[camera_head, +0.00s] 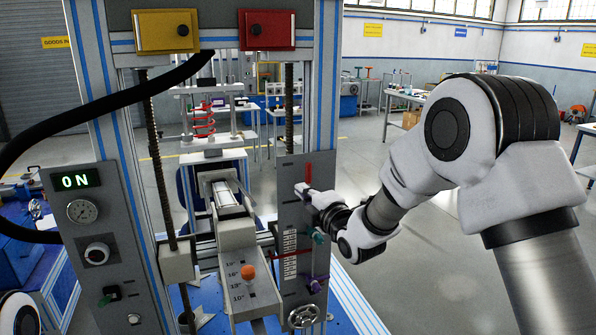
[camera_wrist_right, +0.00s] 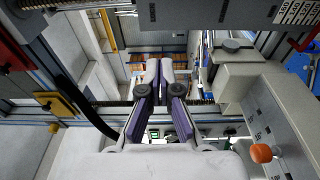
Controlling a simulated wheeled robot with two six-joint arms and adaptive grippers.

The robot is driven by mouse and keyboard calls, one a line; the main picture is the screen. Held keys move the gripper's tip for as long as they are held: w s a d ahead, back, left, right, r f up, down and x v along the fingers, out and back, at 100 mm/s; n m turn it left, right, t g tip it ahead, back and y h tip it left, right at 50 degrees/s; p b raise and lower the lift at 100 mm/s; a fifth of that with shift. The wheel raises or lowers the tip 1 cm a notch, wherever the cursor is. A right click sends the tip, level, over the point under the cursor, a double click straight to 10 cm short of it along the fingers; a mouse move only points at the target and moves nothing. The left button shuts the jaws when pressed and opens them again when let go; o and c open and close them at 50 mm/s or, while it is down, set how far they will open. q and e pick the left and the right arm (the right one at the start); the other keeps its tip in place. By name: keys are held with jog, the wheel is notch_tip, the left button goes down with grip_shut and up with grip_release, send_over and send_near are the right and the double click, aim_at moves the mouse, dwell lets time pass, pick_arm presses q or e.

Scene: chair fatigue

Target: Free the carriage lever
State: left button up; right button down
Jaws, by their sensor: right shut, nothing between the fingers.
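My right gripper (camera_head: 302,188) is in front of the grey scale panel (camera_head: 290,218) on the test frame, fingers pointing left, just below a red marker (camera_head: 308,170). Its fingers are shut and empty, side by side in the right wrist view (camera_wrist_right: 160,74). A teal knob (camera_head: 320,238) sits below the gripper, and a purple handle (camera_head: 316,284) lower on the panel. An orange knob (camera_head: 248,272) stands on a grey angle-marked block; it also shows in the right wrist view (camera_wrist_right: 261,153). I cannot tell which is the carriage lever. My left gripper is not in view.
A handwheel (camera_head: 303,316) is at the panel's foot. Threaded posts, a yellow box (camera_head: 165,31) and a red box (camera_head: 267,30) belong to the frame. The left control box (camera_head: 98,240) reads ON. A black cable arcs at left. Open floor lies right.

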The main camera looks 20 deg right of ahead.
aim_at(308, 179)
jog(key=w+p, duration=0.1)
jog(key=w, duration=0.2)
jog(key=w+p, duration=0.2)
jog(key=w, duration=0.1)
jog(key=w+a+p, duration=0.1)
jog(key=w, duration=0.2)
jog(key=shift+w+f, duration=0.1)
jog(key=shift+w, duration=0.2)
jog(key=d+p, duration=0.2)
jog(key=d, duration=0.1)
jog(key=shift+s+d+f, duration=0.1)
jog(key=shift+s+d, duration=0.1)
jog(key=shift+d, duration=0.25)
jog(key=shift+w+a+f, duration=0.1)
